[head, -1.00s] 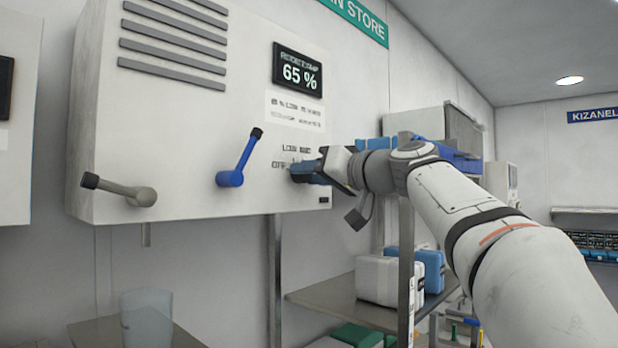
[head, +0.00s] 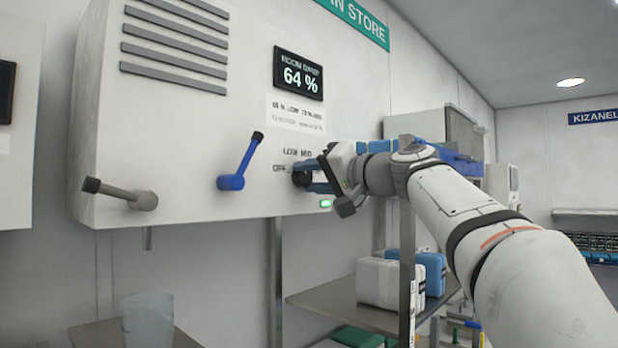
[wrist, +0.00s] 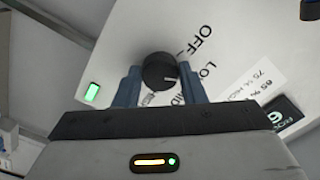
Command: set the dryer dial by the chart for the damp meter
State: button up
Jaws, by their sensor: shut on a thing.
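The dryer dial (head: 301,179) is a dark round knob low on the white dryer cabinet (head: 180,120). My gripper (wrist: 160,84) has a blue finger on each side of the dial and is shut on it. OFF (wrist: 200,45) is readable; HIGH is mostly hidden. The damp meter (head: 298,74) reads 64 %. The chart (head: 296,114) below it is too blurred to read fully.
A green lamp (head: 325,203) is lit at the cabinet's lower right. A blue lever (head: 236,170) and a grey lever (head: 130,196) stick out left of the dial. A shelf (head: 345,308) with white and blue boxes stands below.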

jog(key=shift+f, duration=0.1)
jog(key=o, duration=1)
jog(key=b+v, duration=0.2)
jog(key=v, duration=0.6)
